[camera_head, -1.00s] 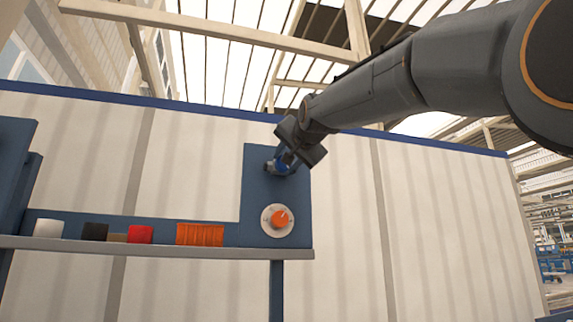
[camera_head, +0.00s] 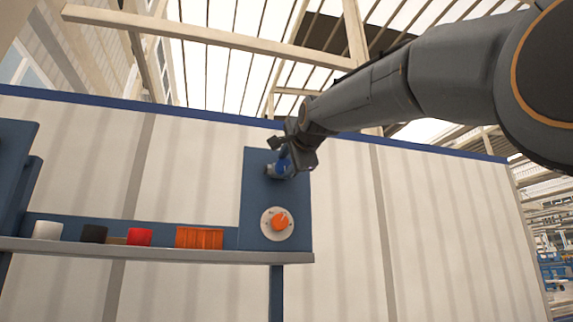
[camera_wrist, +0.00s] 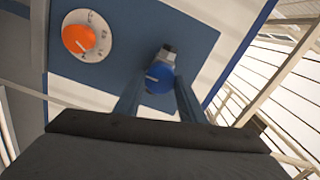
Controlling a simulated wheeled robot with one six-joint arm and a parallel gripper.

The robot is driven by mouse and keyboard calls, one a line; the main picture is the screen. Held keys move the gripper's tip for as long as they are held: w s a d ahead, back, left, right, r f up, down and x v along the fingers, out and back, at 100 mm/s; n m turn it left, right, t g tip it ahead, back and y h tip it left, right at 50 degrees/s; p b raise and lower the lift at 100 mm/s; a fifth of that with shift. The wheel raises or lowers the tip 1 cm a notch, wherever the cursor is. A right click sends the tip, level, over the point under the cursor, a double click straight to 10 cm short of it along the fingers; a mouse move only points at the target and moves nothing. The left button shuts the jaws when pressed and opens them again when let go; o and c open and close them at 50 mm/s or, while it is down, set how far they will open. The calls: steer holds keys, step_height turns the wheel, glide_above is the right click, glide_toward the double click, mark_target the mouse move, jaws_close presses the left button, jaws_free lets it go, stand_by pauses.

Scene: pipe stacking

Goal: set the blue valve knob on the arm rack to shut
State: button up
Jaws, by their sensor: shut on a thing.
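The blue valve knob (camera_head: 282,167) sits high on the blue panel (camera_head: 257,184) of the rack. My gripper (camera_head: 288,160) is at the knob. In the wrist view the two fingers of my gripper (camera_wrist: 158,95) lie on either side of the knob and are shut on it. Part of the knob is hidden by the fingers in the head view.
An orange knob (camera_head: 280,222) on a white dial is just below on the panel. On the shelf (camera_head: 150,252) to the left are an orange block (camera_head: 199,237), a red piece (camera_head: 139,237), a black piece (camera_head: 94,233) and a white piece (camera_head: 47,230).

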stand_by(0.3)
steer(key=o, duration=1)
steer(key=shift+o, duration=0.2)
steer(key=shift+s, duration=0.1)
steer(key=b+v, duration=0.3)
steer(key=v, duration=0.4)
steer(key=shift+s, duration=0.35)
steer(key=shift+d, duration=0.15)
